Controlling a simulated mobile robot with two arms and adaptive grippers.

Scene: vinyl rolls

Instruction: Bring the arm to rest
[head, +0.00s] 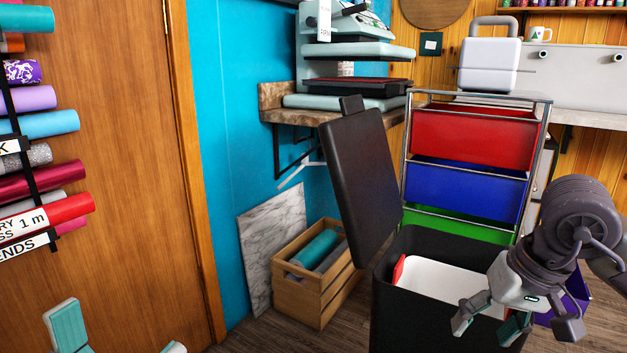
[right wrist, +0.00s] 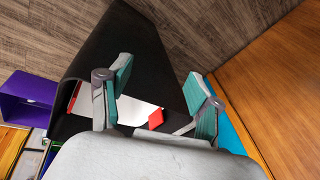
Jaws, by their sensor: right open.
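My right gripper (head: 515,326) hangs over the near right part of an open black bin (head: 400,315). Its fingers are spread. In the right wrist view the gripper (right wrist: 165,93) has its teal pads wide apart with nothing between them, and the bin (right wrist: 140,45) lies below. A white sheet-like piece (head: 450,283) with a red edge (head: 399,269) is inside the bin. My left gripper (head: 115,338) shows only by its fingertips at the bottom left; they are well apart and I see nothing between them.
The bin's black lid (head: 358,185) stands raised. A wooden crate (head: 305,285) with rolls is left of the bin. A drawer rack (head: 470,140) stands behind. A purple bin (head: 572,300) is partly behind my right arm. Vinyl rolls (head: 45,125) stick out at the left.

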